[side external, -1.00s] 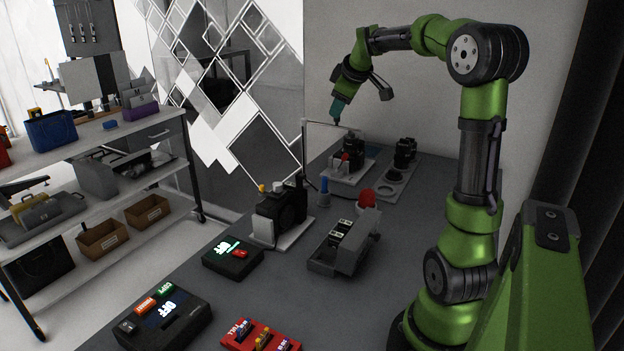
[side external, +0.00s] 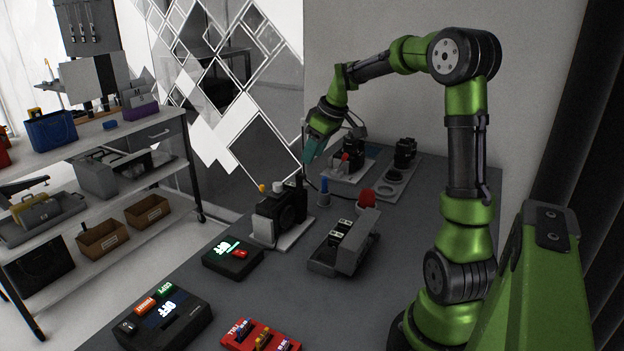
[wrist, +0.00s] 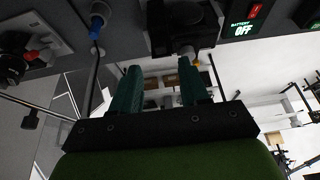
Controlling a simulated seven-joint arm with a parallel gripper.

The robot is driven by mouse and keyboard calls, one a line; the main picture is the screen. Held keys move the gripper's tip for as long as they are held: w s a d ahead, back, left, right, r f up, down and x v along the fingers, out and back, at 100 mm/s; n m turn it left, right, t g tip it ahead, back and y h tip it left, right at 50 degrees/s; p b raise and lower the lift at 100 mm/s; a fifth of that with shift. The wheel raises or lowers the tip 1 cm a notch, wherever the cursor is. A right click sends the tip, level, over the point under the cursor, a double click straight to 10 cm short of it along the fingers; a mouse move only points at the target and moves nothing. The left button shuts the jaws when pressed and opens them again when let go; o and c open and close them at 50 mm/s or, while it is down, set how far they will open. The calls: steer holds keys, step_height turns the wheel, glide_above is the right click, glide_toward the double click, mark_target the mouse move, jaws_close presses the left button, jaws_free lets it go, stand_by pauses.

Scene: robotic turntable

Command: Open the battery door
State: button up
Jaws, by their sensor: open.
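A display box (side external: 233,256) with a red switch lies on the dark table. In the wrist view its screen (wrist: 243,28) reads "BATTERY OFF". A grey holder (side external: 322,262) with several dark, white-marked pieces stands to its right, a tilted grey panel (side external: 362,250) along its right side. I cannot tell for sure which part is the battery door. My gripper (side external: 310,154) is in the air above the back part of the table, beyond the holder. Its teal fingers are apart with nothing between them in the wrist view (wrist: 159,66).
A black camera-like device (side external: 283,212) on a light base stands near the table's left edge. A red dome (side external: 366,198) and a blue peg (side external: 323,192) stand behind the holder. Trays with black parts (side external: 346,168) are at the back. A red block tray (side external: 258,335) is in front.

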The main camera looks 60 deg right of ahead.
mark_target(304, 175)
steer(key=x, duration=0.6)
steer(key=shift+w+f, duration=0.1)
steer(key=shift+c, duration=0.2)
steer(key=c, duration=0.7)
